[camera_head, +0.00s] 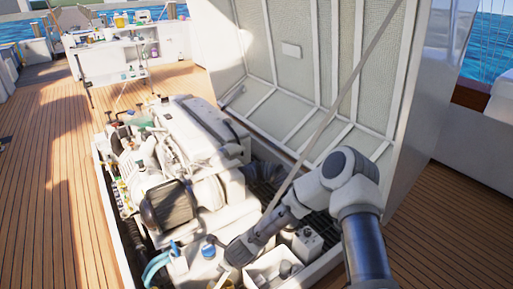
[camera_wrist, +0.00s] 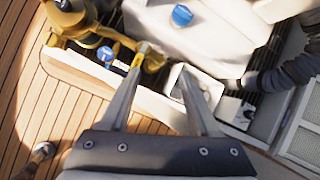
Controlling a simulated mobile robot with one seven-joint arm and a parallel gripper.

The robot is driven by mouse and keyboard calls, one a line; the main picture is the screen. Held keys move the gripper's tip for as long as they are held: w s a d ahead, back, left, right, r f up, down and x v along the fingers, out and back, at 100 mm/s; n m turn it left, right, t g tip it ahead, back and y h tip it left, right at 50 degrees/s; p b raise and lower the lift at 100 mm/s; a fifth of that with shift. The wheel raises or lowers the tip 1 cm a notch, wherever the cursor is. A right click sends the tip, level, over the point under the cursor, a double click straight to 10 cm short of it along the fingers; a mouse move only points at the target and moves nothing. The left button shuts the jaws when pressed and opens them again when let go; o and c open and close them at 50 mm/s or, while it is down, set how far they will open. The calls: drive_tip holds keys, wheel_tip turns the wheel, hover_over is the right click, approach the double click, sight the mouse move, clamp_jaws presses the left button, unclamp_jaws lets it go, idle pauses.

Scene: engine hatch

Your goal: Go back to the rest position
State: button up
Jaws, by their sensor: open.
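My gripper (camera_wrist: 165,62) is open in the wrist view, its two fingers spread apart with nothing seen held between them. It points down over the front edge of the engine hatch. The left fingertip overlaps a yellow fitting in the picture; I cannot tell whether they touch. In the head view my arm reaches over the hatch's near right corner, and the fingers are mostly hidden there. The white engine (camera_head: 200,135) sits in the open hatch, left of my arm.
The raised hatch lid (camera_head: 300,60) stands behind my arm, with a thin strut (camera_head: 335,105) crossing close to it. A white open box (camera_head: 262,268) lies below the forearm. Blue caps (camera_wrist: 181,15) (camera_wrist: 105,54) are near the fingers. Wooden deck (camera_head: 45,190) is clear at left.

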drive_tip(key=d+r+n, duration=0.5)
drive_tip(key=r+n, duration=0.2)
drive_tip(key=r, duration=0.7)
drive_tip(key=d+r+n, duration=0.4)
drive_tip(key=r+n, duration=0.4)
drive_tip(key=r, duration=0.5)
drive_tip(key=s+d+r+n+h, duration=0.1)
drive_tip(key=s+d+r+n, duration=0.2)
drive_tip(key=s+d+r, duration=0.4)
drive_tip(key=s+d+r+n+h, duration=0.1)
drive_tip(key=s+d+r+n, duration=0.3)
drive_tip(key=s, duration=0.5)
drive_tip(key=s+d+r+n+h, duration=0.2)
drive_tip(key=s+d+r, duration=0.3)
drive_tip(key=s+r, duration=0.25)
wheel_tip(320, 180, up, 15)
drive_tip(key=p, duration=1.6)
drive_tip(key=shift+s+a+t, duration=0.25)
drive_tip(key=shift+s+t, duration=0.05)
drive_tip(key=shift+t, duration=0.1)
drive_tip(key=shift+c, duration=1)
drive_tip(key=shift+a, duration=0.1)
drive_tip(key=shift+a, duration=0.1)
